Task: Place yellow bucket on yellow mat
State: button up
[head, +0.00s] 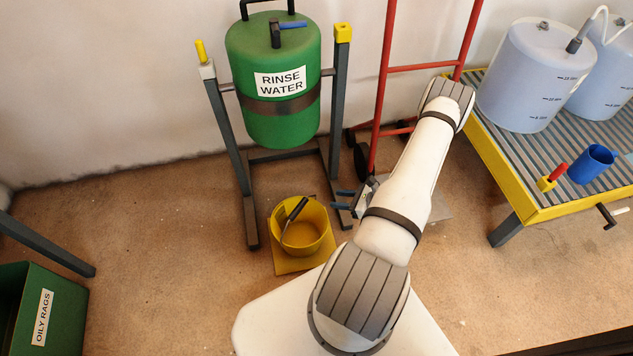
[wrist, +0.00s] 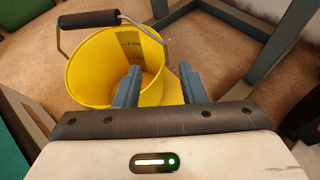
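The yellow bucket (head: 312,238) stands upright on the yellow mat (head: 288,266), below the green rinse water drum. The mat (wrist: 173,91) shows between the fingers.
The green drum (head: 258,122) hangs in a grey frame (head: 243,165) around the back of the mat. A red hand truck (head: 382,85) stands behind my arm. A yellow-edged grated table (head: 520,208) is at right, a green rag bin (head: 60,310) at left. Floor left of the mat is clear.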

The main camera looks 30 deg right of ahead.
jog(key=w+a+r+n+g+y, duration=0.15)
jog(key=a+r+n+g, duration=0.45)
jog(key=r, duration=0.6)
jog(key=w+a+r+n+g, duration=0.25)
jog(key=a+r+n, duration=0.45)
jog(key=r, duration=0.6)
jog(key=s+a+r+n+h, duration=0.4)
jog(key=s+r+n+h, duration=0.1)
jog(key=s+r+n, duration=0.2)
jog(key=s+a+r+n+h, duration=0.4)
jog(key=s+r+n, duration=0.3)
jog(key=r, duration=0.5)
jog(key=shift+r+n+h, duration=0.25)
jog(key=shift+n+h, duration=0.1)
jog(key=shift+n, duration=0.65)
